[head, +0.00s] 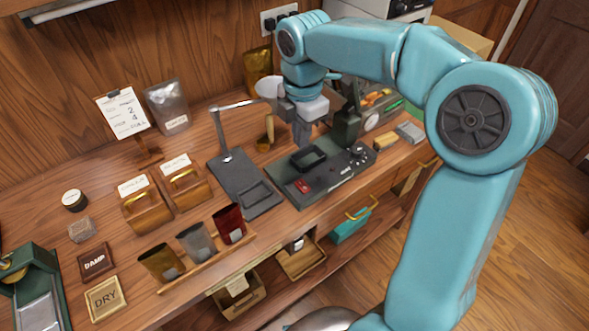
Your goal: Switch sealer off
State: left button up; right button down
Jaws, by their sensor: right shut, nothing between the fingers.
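The sealer appears to be the dark green machine (318,196) on the wooden bench, with a black pad on top. A small red switch (303,187) sits at its front left, and dark knobs (358,153) sit at its right end. I cannot tell the switch's position. My right gripper (302,138) points down over the back of the machine, its fingers shut and empty. It is behind the black pad and apart from the red switch; whether it touches the machine is unclear. My right arm hides part of the bench behind it. My left gripper is not in view.
A grey stand (228,183) with a bent metal arm is left of the machine. Three pouches stand in a wooden rack (208,264) at the front. Wooden boxes (147,211), a card (123,113) and a DRY tile (104,299) are farther left. Small blocks (386,140) lie to the right.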

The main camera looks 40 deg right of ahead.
send_near(300, 182)
notch_tip(300, 182, down, 6)
jog(key=shift+s+a+f, duration=0.1)
jog(key=shift+f, duration=0.25)
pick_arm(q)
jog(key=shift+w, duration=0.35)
pick_arm(e)
jog(key=shift+f, duration=0.1)
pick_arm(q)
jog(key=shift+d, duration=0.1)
